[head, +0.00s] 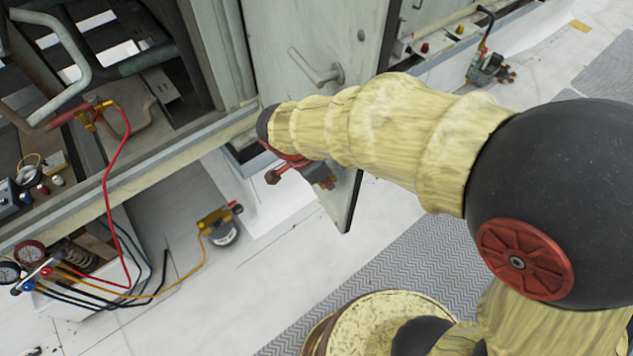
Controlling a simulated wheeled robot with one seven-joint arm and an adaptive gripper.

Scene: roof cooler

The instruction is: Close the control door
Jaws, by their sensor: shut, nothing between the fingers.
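The control door (285,30) is a pale grey panel with a lever handle (316,68). It stands swung out from the cabinet at the top middle, with its lower corner hanging above the floor. My arm reaches in from the right, and its yellow-sleeved forearm crosses in front of the door's lower part. The dark end of my arm is near the door's left edge, below the handle. I cannot tell whether it touches the door.
The cabinet frame (130,170) with pipes fills the left. Gauges (30,253), hoses and a yellow-hosed device (221,226) lie at the lower left. Another device (490,66) stands at the upper right. Pale floor is clear below the door.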

